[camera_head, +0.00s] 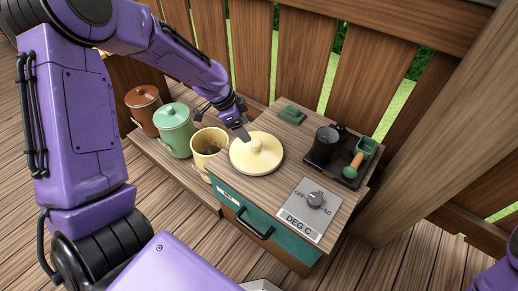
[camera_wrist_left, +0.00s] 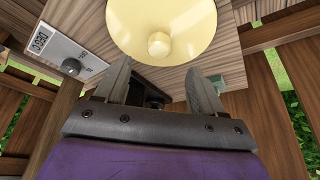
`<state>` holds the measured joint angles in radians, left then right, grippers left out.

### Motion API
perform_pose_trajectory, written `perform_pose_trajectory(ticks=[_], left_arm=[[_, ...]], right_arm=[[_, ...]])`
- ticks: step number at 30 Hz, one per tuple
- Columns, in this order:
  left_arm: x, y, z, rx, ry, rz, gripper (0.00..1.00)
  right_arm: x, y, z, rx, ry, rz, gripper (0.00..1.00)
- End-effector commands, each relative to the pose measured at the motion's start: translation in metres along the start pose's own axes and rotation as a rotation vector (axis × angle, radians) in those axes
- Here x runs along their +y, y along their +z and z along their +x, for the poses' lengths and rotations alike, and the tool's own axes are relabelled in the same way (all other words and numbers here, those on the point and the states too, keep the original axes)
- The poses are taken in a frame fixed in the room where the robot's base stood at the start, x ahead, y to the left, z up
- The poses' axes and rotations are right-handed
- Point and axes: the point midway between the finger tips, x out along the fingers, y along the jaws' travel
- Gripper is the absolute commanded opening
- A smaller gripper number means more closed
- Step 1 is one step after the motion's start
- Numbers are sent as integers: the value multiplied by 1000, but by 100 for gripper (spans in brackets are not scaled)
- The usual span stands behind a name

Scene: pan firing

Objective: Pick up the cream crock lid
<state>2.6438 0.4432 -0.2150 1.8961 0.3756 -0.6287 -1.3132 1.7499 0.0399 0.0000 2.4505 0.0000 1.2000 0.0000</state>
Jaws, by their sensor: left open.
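The cream crock lid (camera_head: 257,154) lies flat on the wooden cabinet top, its round knob up. In the left wrist view the lid (camera_wrist_left: 160,18) fills the top middle, with its knob (camera_wrist_left: 159,45) just beyond and between the fingertips. My left gripper (camera_head: 243,136) reaches down from the upper left, just above the lid's back left edge. Its two fingers (camera_wrist_left: 160,80) are apart and empty. The cream crock (camera_head: 208,147) stands open left of the lid, with dark contents inside. My right gripper is not in view.
A lidded green crock (camera_head: 175,132) and a lidded brown crock (camera_head: 145,108) stand further left. A dark tray (camera_head: 348,182) with a black cup (camera_head: 324,144) and a green-handled tool (camera_head: 353,166) lies right of the lid. A dial panel (camera_head: 307,211) sits in front; a wooden fence stands behind.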

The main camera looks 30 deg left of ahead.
Motion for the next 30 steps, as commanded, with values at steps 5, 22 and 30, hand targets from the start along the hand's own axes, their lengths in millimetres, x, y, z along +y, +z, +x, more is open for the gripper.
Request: perform_pose_trajectory(ticks=[5, 22, 30], left_arm=[[1, -1, 26, -3, 1, 1, 69], [1, -4, 74, -2, -3, -3, 59], [1, -5, 74, -1, -3, -3, 0]], right_arm=[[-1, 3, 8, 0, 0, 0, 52], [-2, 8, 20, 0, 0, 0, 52], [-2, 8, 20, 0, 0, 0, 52]])
